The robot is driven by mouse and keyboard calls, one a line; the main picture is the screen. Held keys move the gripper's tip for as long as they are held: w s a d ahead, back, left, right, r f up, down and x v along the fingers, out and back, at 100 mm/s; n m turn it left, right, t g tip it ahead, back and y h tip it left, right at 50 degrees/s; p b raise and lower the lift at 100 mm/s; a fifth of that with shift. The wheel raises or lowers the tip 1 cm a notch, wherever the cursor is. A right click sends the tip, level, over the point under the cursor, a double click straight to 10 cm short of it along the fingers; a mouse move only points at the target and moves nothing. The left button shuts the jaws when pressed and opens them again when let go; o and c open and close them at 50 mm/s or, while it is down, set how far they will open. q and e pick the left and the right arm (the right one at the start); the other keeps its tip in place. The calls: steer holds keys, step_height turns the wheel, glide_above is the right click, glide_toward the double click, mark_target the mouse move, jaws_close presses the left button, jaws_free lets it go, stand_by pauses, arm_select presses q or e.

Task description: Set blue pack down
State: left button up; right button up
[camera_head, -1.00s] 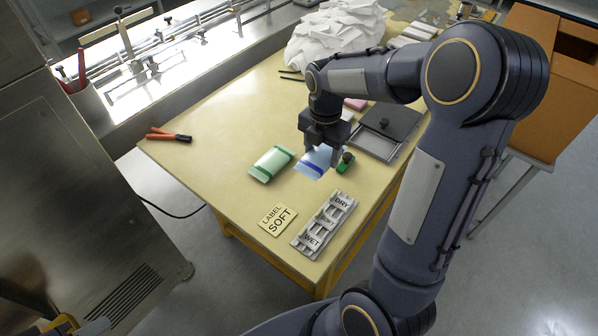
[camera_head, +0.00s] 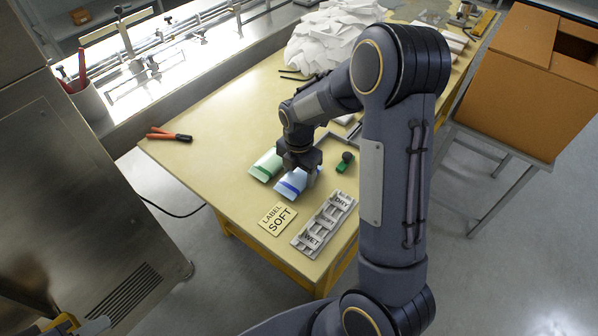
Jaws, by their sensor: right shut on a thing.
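The blue pack (camera_head: 289,188) is light blue with a dark blue band, and it is at the fingertips of my right gripper (camera_head: 300,172). The gripper points down and is shut on the pack, hiding its upper part. The pack is low over the yellow table or touching it; I cannot tell which. A green pack (camera_head: 264,167) lies on the table just left of it, very close. The left gripper does not show clearly.
A "LABEL SOFT" card (camera_head: 277,218) and a grey rack marked DRY, SOFT, WET (camera_head: 325,224) lie in front. A green stamp with a dark knob (camera_head: 345,162) stands to the right. Orange-handled pliers (camera_head: 169,135) lie at the left edge of the yellow table (camera_head: 215,160).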

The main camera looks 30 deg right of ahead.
mark_target(299, 175)
steer(key=shift+f, duration=0.2)
steer(key=o, duration=0.9)
steer(key=shift+o, duration=0.2)
steer(key=shift+r, duration=0.1)
step_height(299, 175, up, 11)
steer(key=s+r+m+t+y, duration=0.2)
steer(key=s+r+m, duration=0.3)
steer(key=s+m, duration=0.1)
steer(key=s+a+m+t+y, duration=0.1)
steer(key=s+a+m, duration=0.2)
steer(key=s+m, duration=0.5)
steer(key=s+a+r+m+t, duration=0.1)
steer(key=s+a+m, duration=0.3)
steer(key=s+m, duration=0.4)
steer(key=shift+a+m+t+y, duration=0.15)
steer(key=shift+m+t+y, duration=0.25)
steer(key=shift+m+t, duration=0.55)
steer(key=shift+s, duration=0.1)
